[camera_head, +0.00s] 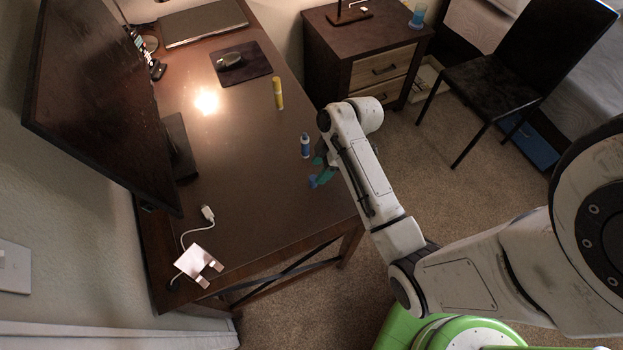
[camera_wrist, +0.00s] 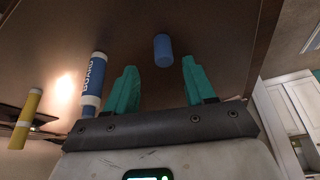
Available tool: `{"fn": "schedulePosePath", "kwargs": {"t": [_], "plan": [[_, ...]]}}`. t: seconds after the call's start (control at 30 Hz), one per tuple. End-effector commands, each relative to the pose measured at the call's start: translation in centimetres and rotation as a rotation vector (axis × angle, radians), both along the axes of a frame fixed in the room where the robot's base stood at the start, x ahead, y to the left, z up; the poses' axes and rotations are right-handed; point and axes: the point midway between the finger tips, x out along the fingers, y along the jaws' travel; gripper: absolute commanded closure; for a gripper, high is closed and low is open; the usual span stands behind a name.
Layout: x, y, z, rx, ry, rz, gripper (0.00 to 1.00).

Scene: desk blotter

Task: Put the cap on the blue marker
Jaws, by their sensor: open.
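In the head view the cap (camera_head: 312,181) is a small blue patch beside my teal fingers, near the desk's right edge. My gripper (camera_wrist: 159,66) is open and empty. In the head view my gripper (camera_head: 322,172) is partly hidden by my arm.
A mouse (camera_head: 230,59) on a dark pad, a closed laptop (camera_head: 203,23) and a monitor (camera_head: 100,90) are also there. A white charger (camera_head: 196,264) with a cable lies at the front. The middle is clear.

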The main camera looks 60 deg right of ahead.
Motion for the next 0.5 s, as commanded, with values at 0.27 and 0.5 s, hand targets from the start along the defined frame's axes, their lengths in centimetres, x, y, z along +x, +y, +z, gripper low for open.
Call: {"fn": "schedulePosePath", "kwargs": {"t": [0.27,0.5], "plan": [[0.8,1.5,-2.6,0.003,0.003,0.001,0.46],[1.5,1.9,-4.6,0.000,0.000,-0.001,0.46]]}}
